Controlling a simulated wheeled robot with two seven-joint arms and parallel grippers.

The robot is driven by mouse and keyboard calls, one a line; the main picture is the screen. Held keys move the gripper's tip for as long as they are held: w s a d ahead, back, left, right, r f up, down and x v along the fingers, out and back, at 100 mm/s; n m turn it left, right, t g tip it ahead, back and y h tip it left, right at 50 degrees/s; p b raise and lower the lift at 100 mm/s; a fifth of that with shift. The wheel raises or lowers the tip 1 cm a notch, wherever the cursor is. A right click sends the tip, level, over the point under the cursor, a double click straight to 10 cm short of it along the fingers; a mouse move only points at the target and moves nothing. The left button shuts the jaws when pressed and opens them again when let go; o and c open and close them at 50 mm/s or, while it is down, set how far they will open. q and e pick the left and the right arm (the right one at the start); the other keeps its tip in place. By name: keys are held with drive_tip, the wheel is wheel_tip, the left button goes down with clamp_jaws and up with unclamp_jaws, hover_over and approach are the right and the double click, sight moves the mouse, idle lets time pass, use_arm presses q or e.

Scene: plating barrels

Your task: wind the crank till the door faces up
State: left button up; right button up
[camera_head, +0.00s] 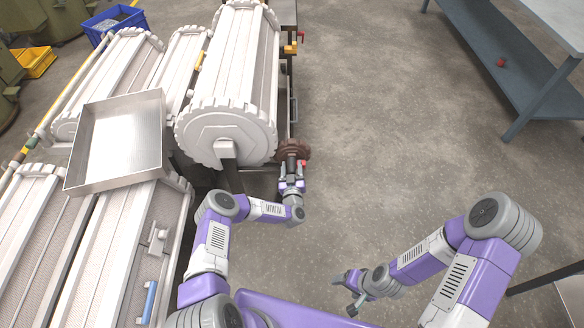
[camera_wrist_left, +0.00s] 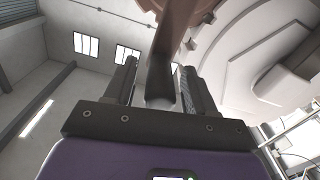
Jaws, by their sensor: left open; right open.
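The large white barrel (camera_head: 240,80) lies on its stand, its round ribbed end towards me. A dark brown wheel (camera_head: 318,149) is at the lower right of that end; the crank (camera_wrist_left: 168,50) shows as a brown arm with a grey end in the left wrist view. My left gripper (camera_head: 292,178) is at the crank, with its open fingers (camera_wrist_left: 162,85) on either side of the grey end. I cannot tell whether they touch it. I cannot make out the door on this barrel. My right gripper (camera_head: 347,292) is open and empty above the floor.
A metal tray (camera_head: 117,184) rests over white barrels at the left. A blue crate (camera_head: 132,16) and a yellow crate (camera_head: 42,62) are behind. A grey bench (camera_head: 480,45) stands at the upper right with a red object (camera_head: 501,62) on its lower shelf. The middle floor is clear.

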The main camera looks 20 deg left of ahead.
use_arm(q)
drive_tip(key=shift+w+a, duration=0.15)
drive_tip(key=shift+w, duration=0.4)
drive_tip(key=shift+c, duration=0.2)
clamp_jaws()
